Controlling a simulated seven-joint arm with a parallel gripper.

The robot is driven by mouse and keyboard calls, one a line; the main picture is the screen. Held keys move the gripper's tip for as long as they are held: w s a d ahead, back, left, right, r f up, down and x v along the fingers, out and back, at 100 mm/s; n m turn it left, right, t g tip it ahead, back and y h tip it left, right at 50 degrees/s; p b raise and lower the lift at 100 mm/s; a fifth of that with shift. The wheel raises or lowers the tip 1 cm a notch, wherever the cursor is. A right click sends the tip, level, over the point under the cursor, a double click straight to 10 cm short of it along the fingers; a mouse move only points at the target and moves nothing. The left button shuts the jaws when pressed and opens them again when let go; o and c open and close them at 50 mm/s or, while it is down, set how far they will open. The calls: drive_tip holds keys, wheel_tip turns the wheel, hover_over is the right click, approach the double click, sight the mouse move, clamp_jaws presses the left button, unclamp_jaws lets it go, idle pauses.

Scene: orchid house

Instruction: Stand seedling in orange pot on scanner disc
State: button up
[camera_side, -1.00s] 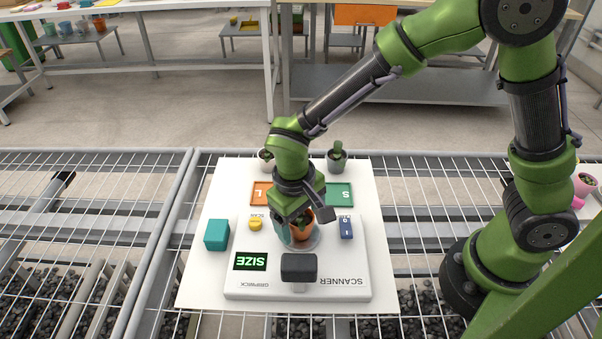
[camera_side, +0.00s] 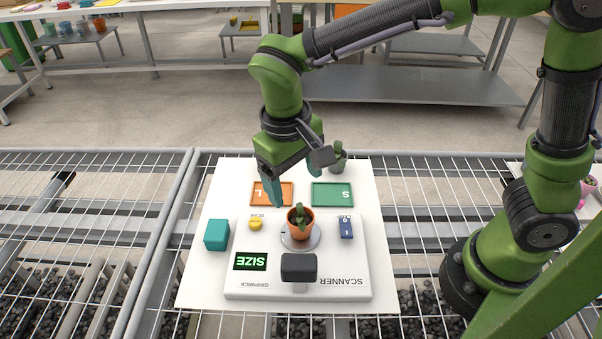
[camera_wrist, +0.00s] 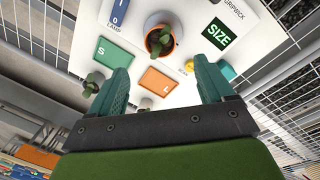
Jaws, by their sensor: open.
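The seedling in the orange pot (camera_side: 300,227) stands upright on the grey scanner disc (camera_side: 301,245), which is partly covered by the pot. In the wrist view the orange pot (camera_wrist: 160,40) is ahead of the fingers, clear of both. My gripper (camera_side: 289,190) is open and empty, raised above and behind the pot in the side view. Its two teal fingers (camera_wrist: 163,82) are spread in the wrist view. The white scanner (camera_side: 335,270) has a dark head on a short post in front of the disc.
Behind the disc lie an orange L pad (camera_side: 272,199) and a green S pad (camera_side: 332,195). A grey pot with a plant (camera_side: 338,160) stands behind the S pad. A teal cube (camera_side: 216,235), yellow button (camera_side: 255,225) and blue switch (camera_side: 346,228) flank the disc.

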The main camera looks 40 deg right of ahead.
drive_tip(key=s+d+r+m+t+y, duration=0.1)
drive_tip(key=s+d+r+m+t, duration=0.1)
drive_tip(key=d, duration=0.6)
drive_tip(key=s+d+r+m+t+y, duration=0.1)
drive_tip(key=s+d+r+t+y, duration=0.1)
drive_tip(key=s+d+r+t, duration=0.3)
drive_tip(key=s+d+r, duration=0.1)
drive_tip(key=d, duration=0.1)
drive_tip(key=shift+s+d+m, duration=0.15)
drive_tip(key=shift+d+m, duration=0.25)
